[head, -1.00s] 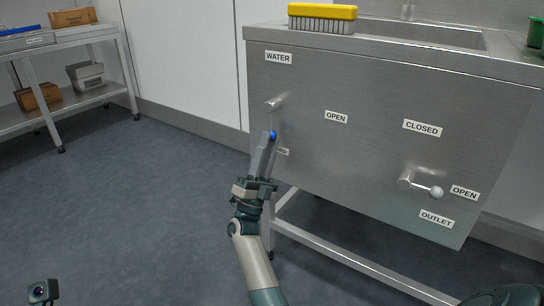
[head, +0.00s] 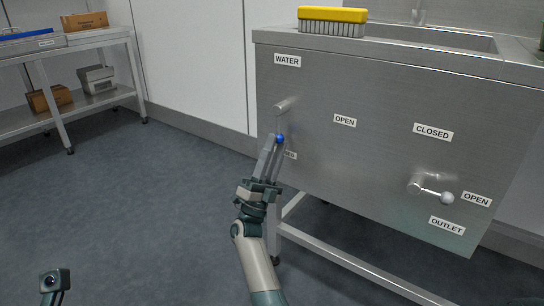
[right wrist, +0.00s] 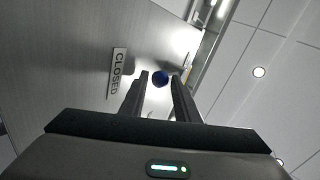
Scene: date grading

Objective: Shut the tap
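The water tap (head: 287,104) is on the steel front panel under the WATER label (head: 287,61). Its lever hangs down from the pivot and ends in a blue knob (head: 280,139). The knob is beside a label that my right gripper (head: 273,143) partly hides. In the right wrist view that label reads CLOSED (right wrist: 118,73). My right gripper comes up from below with its fingertips at the knob. In the right wrist view the blue knob (right wrist: 160,78) shows between the parted fingertips, with small gaps on both sides.
A second lever with a pale knob (head: 447,198), the outlet, points right to its OPEN label (head: 477,199). A yellow brush (head: 332,21) lies on the sink edge. A shelf table (head: 75,40) with boxes stands at left. The floor between is clear.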

